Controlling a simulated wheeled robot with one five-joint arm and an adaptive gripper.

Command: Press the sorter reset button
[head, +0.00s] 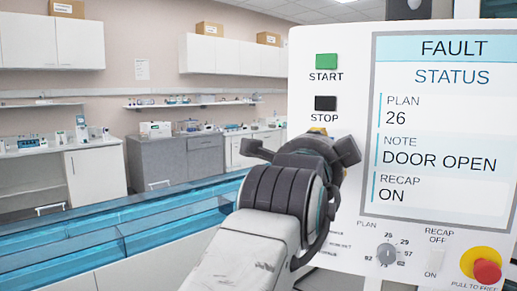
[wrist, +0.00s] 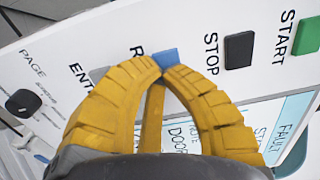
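The control panel (head: 350,45) fills the right of the head view, with a green START button (head: 326,61) and a black STOP button (head: 325,103) in a column. In the wrist view the panel looks turned, and a blue button (wrist: 167,56) sits beside a label starting with "R", the rest hidden. My gripper (wrist: 165,70) has its yellow fingers curved together, tips meeting at the blue button's edge and partly covering it. I cannot tell whether they touch it. In the head view my gripper (head: 318,131) is just below STOP and hides the panel there.
The screen (head: 440,120) reads FAULT and DOOR OPEN. A red pull-to-free knob (head: 487,271) and a PLAN dial (head: 387,254) are at lower right. A PAGE knob (wrist: 22,102) shows in the wrist view. A blue clear-walled track (head: 130,225) runs at left.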

